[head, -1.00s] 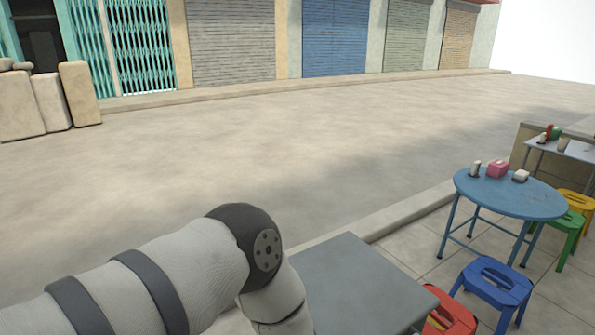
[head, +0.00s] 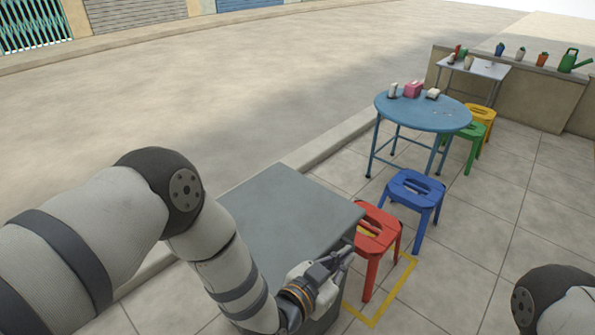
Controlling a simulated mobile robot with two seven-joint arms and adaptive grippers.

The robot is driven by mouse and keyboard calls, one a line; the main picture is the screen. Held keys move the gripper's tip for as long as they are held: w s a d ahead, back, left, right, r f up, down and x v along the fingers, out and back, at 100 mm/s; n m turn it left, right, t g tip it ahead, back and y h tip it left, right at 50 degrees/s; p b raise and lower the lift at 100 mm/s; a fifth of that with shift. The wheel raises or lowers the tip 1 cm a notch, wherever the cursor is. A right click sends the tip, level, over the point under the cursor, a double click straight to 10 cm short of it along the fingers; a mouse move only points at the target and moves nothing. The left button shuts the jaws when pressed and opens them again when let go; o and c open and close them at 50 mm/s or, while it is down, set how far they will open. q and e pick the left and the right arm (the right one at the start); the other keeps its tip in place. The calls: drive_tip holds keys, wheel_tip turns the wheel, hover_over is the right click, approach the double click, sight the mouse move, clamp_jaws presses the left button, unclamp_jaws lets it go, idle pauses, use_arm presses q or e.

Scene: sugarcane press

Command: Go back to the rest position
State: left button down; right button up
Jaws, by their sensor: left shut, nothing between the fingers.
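My left arm comes in from the left and bends down over the near part of a grey table (head: 290,208). My left gripper (head: 348,256) is at the table's right front edge, beside the red stool. Its fingers are together and hold nothing. A part of my right arm shows at the lower right edge, but its gripper is out of the picture.
A red stool (head: 378,232) and a blue stool (head: 415,192) stand right of the grey table. A yellow line (head: 392,299) marks the tiles. Beyond are a round blue table (head: 425,112), green (head: 478,131) and yellow stools, and a wall with pots.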

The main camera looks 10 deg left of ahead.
use_arm(q)
drive_tip(key=s+a+r+p, duration=0.2)
drive_tip(key=s+a+r, duration=0.3)
drive_tip(key=s, duration=0.3)
drive_tip(key=s+a+f+n+g+y+p, duration=0.25)
drive_tip(key=s+a+f+g, duration=0.2)
drive_tip(key=s, duration=0.45)
drive_tip(key=s+a+f+n+g+y+p, duration=0.1)
drive_tip(key=s+a+f+g+y, duration=0.2)
drive_tip(key=s+a, duration=0.45)
drive_tip(key=s+a+r+n+g+y+p, duration=0.1)
drive_tip(key=s+a+g, duration=0.3)
drive_tip(key=s, duration=0.7)
drive_tip(key=s+a+r+n+g+y+p, duration=0.1)
drive_tip(key=s+a+r+n+g, duration=0.1)
drive_tip(key=s, duration=0.9)
drive_tip(key=shift+s+a+n+g+y, duration=0.15)
drive_tip(key=shift+a+n+g+y, duration=0.2)
drive_tip(key=shift+a+n+g, duration=0.4)
use_arm(e)
drive_tip(key=w+r+t, duration=0.3)
drive_tip(key=w+r, duration=0.4)
drive_tip(key=r, duration=0.2)
drive_tip(key=shift+w+r, duration=0.2)
drive_tip(key=shift+r, duration=0.15)
